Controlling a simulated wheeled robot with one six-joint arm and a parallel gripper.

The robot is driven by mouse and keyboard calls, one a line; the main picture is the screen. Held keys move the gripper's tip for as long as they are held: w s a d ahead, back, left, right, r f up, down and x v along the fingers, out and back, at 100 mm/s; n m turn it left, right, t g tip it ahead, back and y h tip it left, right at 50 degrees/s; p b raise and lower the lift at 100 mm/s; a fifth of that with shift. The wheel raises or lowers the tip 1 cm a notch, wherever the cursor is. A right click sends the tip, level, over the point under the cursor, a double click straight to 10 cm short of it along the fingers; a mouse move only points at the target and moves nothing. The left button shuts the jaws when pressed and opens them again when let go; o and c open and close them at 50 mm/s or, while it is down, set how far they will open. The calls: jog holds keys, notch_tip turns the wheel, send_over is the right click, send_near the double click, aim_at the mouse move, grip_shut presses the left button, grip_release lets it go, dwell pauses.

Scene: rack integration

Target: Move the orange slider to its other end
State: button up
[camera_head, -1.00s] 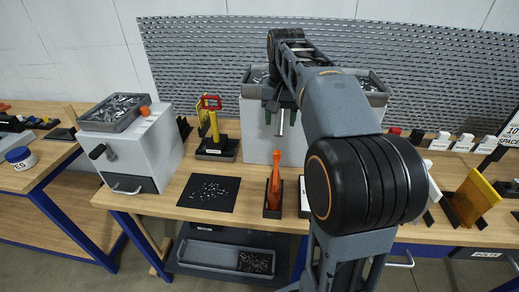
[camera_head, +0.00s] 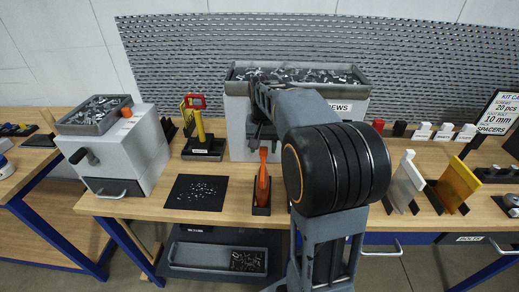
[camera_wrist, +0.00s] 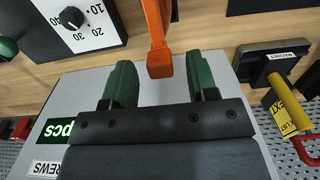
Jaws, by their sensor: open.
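An orange block (camera_head: 127,112) sits at the top right edge of the grey box on the left. A taller orange piece (camera_head: 262,183) stands upright in a dark holder near the table's front edge; it also shows in the wrist view (camera_wrist: 157,40). I cannot tell which one is the slider. My gripper (camera_wrist: 160,75) is open, its two green fingers pointing toward the tall orange piece. That piece's end appears in line with the gap between the fingertips; contact cannot be told. In the head view the gripper is mostly hidden by my arm.
A grey screw dispenser (camera_head: 238,125) stands behind. A yellow-handled magnet tool (camera_head: 201,128), black mat (camera_head: 197,192) with small parts, and grey box (camera_head: 140,150) with crank are to the left. White (camera_head: 405,182) and yellow (camera_head: 458,183) plates stand right. A perforated wall is behind.

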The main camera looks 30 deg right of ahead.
jog(key=shift+f, duration=0.45)
jog(key=shift+c, duration=0.4)
grip_shut()
